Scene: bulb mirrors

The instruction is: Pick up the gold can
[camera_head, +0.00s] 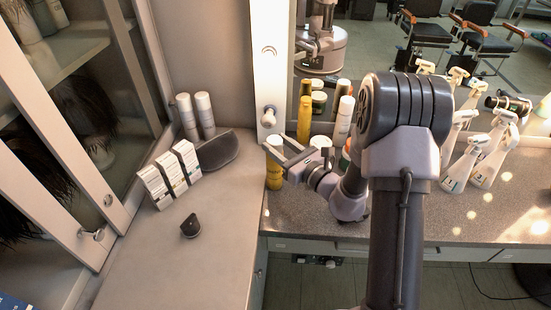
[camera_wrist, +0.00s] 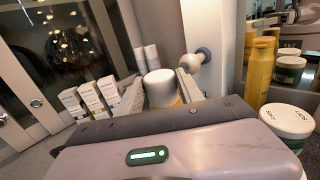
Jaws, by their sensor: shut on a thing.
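The gold can (camera_head: 273,173) has a white cap and stands upright at the left end of the speckled counter, by the white mirror post. My gripper (camera_head: 280,158) reaches it from the right, with its fingers around its upper part. In the wrist view the white cap (camera_wrist: 160,82) sits between the two pale fingers of my gripper (camera_wrist: 161,92), with a sliver of gold below it. My gripper is shut on the gold can. Its lower part is hidden in the wrist view, and I cannot tell whether its base touches the counter.
A taller yellow bottle (camera_head: 304,120) and several jars and bottles stand close behind and to the right. A white knob (camera_wrist: 201,56) sticks out from the post. White boxes (camera_head: 168,174) and a dark object (camera_head: 190,226) are on the left counter. Spray bottles (camera_head: 487,160) stand far right.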

